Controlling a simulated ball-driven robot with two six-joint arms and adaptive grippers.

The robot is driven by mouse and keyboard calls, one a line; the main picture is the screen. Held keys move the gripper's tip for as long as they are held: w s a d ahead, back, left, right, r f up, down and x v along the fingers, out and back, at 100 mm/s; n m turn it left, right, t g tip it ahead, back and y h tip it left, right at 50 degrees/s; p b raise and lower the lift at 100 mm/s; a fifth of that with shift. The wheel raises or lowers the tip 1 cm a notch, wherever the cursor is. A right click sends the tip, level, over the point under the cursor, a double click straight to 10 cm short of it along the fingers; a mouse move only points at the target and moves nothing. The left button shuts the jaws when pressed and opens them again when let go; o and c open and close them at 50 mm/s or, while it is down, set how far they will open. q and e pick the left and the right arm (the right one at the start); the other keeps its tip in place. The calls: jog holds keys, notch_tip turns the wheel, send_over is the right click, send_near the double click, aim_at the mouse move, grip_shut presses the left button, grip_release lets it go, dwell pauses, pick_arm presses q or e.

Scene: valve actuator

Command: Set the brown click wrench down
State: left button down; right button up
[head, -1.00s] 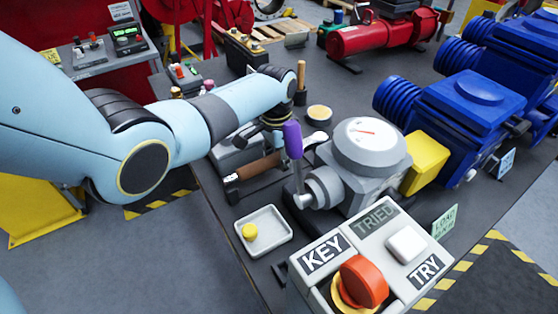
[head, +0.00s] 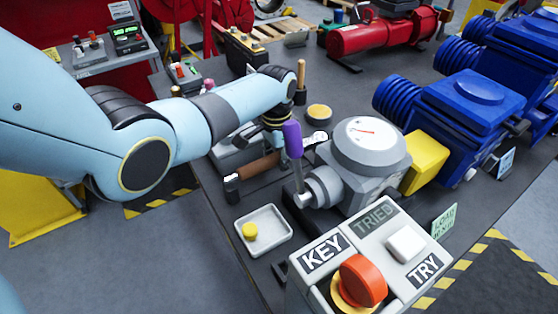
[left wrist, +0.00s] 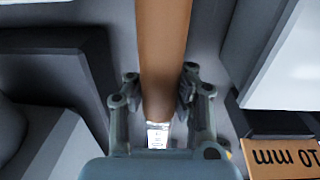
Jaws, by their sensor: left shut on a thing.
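The brown click wrench (head: 258,166) lies slantwise low over the dark bench, left of the grey valve actuator (head: 365,150). Its dark end (head: 231,189) points to the lower left, and a silver end (head: 318,138) shows near the actuator. My left gripper (head: 273,138) comes down on it from above; its fingers are mostly hidden in the head view. In the left wrist view, the fingers of my gripper (left wrist: 160,88) are shut on the brown handle (left wrist: 164,45) from both sides. I cannot tell whether the wrench touches the bench. My right gripper is not in view.
A purple-handled lever (head: 292,140) stands upright close to the left gripper. A pale tray (head: 270,238) with a yellow piece is in front. A KEY/TRY control box (head: 320,255) stands at the front. A "10 mm" label (left wrist: 283,157) shows beside the gripper in the left wrist view.

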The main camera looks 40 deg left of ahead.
pick_arm(q)
jog(key=shift+w+f+b, duration=0.1)
jog(key=shift+f+b, duration=0.65)
jog(key=shift+f, duration=0.25)
jog(key=c, duration=1.1)
grip_release()
jog(key=shift+c, duration=0.2)
jog(key=r, duration=1.2)
jog(key=shift+a, duration=0.25)
